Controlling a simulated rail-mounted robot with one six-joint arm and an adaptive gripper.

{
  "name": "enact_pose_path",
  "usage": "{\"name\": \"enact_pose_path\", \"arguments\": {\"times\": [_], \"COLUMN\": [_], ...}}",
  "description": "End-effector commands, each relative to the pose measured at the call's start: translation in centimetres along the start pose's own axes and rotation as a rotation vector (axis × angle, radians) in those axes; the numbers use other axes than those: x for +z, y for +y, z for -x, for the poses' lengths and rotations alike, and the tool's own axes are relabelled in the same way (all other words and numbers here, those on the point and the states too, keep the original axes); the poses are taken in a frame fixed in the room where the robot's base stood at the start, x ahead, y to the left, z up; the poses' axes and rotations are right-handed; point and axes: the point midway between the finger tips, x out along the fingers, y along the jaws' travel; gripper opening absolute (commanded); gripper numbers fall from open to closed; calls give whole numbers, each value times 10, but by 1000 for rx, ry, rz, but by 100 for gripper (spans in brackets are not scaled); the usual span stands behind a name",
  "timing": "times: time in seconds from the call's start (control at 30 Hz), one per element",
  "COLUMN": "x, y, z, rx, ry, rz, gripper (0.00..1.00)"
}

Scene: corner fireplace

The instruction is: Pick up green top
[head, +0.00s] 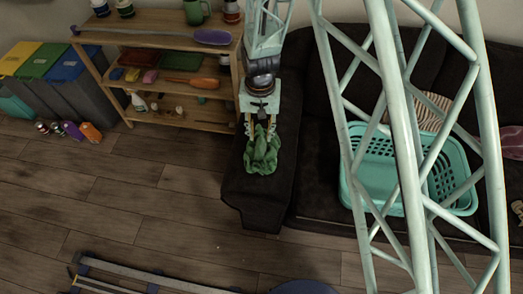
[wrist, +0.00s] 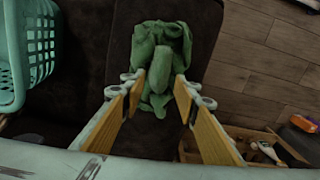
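The green top (head: 262,153) lies crumpled on the arm of the dark sofa (head: 262,195). In the wrist view the green top (wrist: 164,45) is bunched up, with a thick fold running toward me. My gripper (head: 260,124) is right at the cloth in the head view. In the wrist view my gripper (wrist: 160,84) has its two yellow-padded fingers spread apart, one on each side of the lower part of the cloth. Whether the fingertips touch the cloth, I cannot tell.
A turquoise laundry basket (head: 377,150) stands on the sofa seat, partly behind my lattice structure. A wooden shelf (head: 170,118) with tools and bottles stands left of the sofa arm. The wooden floor (head: 130,205) in front is mostly clear.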

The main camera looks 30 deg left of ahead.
Motion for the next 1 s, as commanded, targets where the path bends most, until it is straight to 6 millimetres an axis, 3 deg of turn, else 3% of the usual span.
{"name": "enact_pose_path", "arguments": {"times": [0.43,1.0], "x": [0,0], "y": [0,0], "z": [-4,-51], "rx": [0,0], "ry": [-1,0], "rz": [0,0], "gripper": [28,28]}}
